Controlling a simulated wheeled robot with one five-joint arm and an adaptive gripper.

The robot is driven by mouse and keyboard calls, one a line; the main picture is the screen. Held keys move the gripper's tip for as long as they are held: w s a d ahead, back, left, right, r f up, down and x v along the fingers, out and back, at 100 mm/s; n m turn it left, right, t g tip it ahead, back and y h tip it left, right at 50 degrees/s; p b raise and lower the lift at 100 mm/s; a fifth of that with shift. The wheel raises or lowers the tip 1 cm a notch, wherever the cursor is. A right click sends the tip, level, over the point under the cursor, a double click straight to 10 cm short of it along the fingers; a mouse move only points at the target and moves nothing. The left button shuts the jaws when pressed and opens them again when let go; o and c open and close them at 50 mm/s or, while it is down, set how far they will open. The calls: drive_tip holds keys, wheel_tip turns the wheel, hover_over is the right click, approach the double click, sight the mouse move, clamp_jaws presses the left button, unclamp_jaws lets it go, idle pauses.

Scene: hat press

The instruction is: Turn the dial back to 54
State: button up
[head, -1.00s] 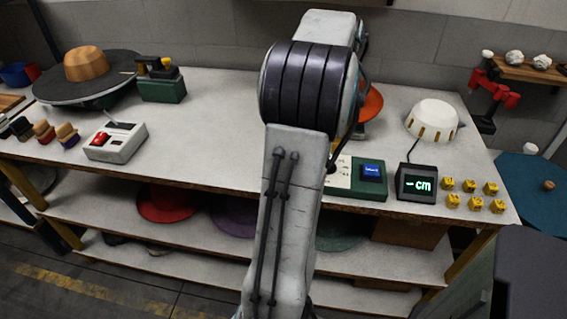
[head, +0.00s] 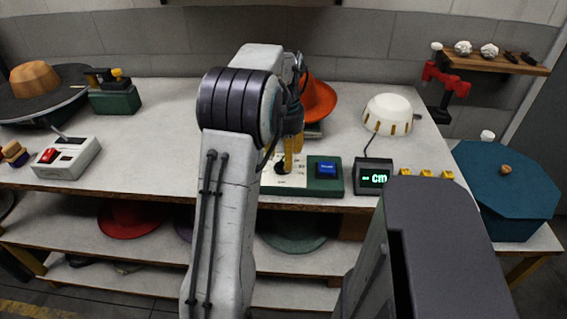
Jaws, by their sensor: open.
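The dial (head: 282,166) is a small dark knob on a cream plate of a green control box (head: 318,189). A blue button or screen (head: 327,169) sits to its right on the same box. My gripper (head: 292,160), with yellow fingers, is pointing down right at the dial and partly hides it. Its jaws are open. I cannot tell whether the fingers touch the dial or stand just above it. The numbers on the scale are too small to read.
A display showing "cm" (head: 373,179) stands right of the box, with yellow blocks (head: 425,174) beyond it. A white dome (head: 388,113) and an orange hat (head: 318,100) lie behind. A red-switch box (head: 67,157) is at left.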

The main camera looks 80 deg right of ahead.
drive_tip(key=shift+f, duration=1.3)
drive_tip(key=shift+o, duration=0.2)
clamp_jaws()
